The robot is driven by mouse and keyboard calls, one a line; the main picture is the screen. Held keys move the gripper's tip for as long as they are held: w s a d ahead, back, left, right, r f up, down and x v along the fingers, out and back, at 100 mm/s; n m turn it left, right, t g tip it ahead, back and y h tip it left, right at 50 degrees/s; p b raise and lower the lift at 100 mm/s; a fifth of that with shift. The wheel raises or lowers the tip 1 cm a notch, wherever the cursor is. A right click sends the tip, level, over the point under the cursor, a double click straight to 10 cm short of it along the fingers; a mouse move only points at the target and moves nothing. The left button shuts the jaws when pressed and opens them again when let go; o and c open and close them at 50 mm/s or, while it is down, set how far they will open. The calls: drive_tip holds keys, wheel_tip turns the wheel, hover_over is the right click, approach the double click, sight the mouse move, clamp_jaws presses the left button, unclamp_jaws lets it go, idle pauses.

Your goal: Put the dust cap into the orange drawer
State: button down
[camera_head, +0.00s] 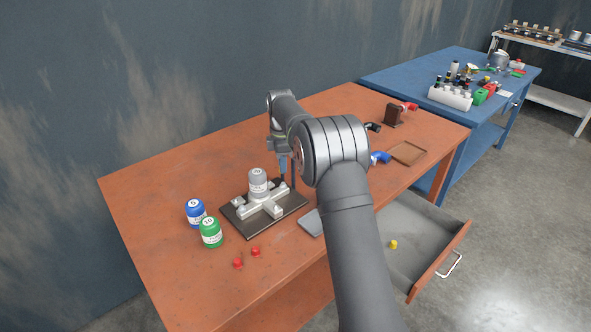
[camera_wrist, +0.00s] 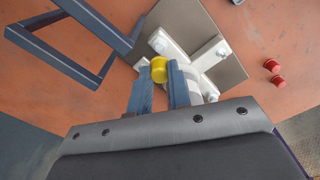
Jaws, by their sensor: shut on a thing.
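My gripper (camera_head: 283,172) is above the back right part of the dark fixture plate on the orange table, partly hidden by my arm in the head view. In the wrist view my gripper (camera_wrist: 159,88) is shut on a yellow dust cap (camera_wrist: 159,69), which sits between the fingertips. The held cap cannot be made out in the head view. The orange drawer (camera_head: 440,262) is pulled open at the table's right front side. Another yellow cap (camera_head: 393,244) lies on its grey floor.
A grey jar (camera_head: 258,180) stands on the fixture (camera_head: 264,208). Blue (camera_head: 195,211) and green (camera_head: 211,232) jars and two red caps (camera_head: 255,251) are nearby. A brown tray (camera_head: 408,153) lies at the right.

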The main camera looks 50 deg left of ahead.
drive_tip(key=shift+w+d+r, duration=0.15)
drive_tip(key=shift+d, duration=0.15)
drive_tip(key=w+d+f, duration=0.1)
drive_tip(key=w+d, duration=0.4)
drive_tip(key=d, duration=0.1)
drive_tip(key=w+d+f, duration=0.2)
drive_tip(key=w+d, duration=0.4)
drive_tip(key=w+d+f, duration=0.2)
drive_tip(key=w+d, duration=0.4)
drive_tip(key=d, duration=0.1)
drive_tip(key=w+d+f, duration=0.2)
drive_tip(key=w+d, duration=0.1)
drive_tip(key=d, duration=0.6)
drive_tip(key=w+d+f, duration=0.3)
drive_tip(key=d, duration=0.5)
drive_tip(key=w+d+f, duration=0.2)
drive_tip(key=w+d, duration=0.1)
drive_tip(key=d, duration=0.6)
hover_over(404, 236)
wheel_tip(404, 236, down, 7)
drive_tip(key=shift+r, duration=0.1)
drive_tip(key=shift+f, duration=2)
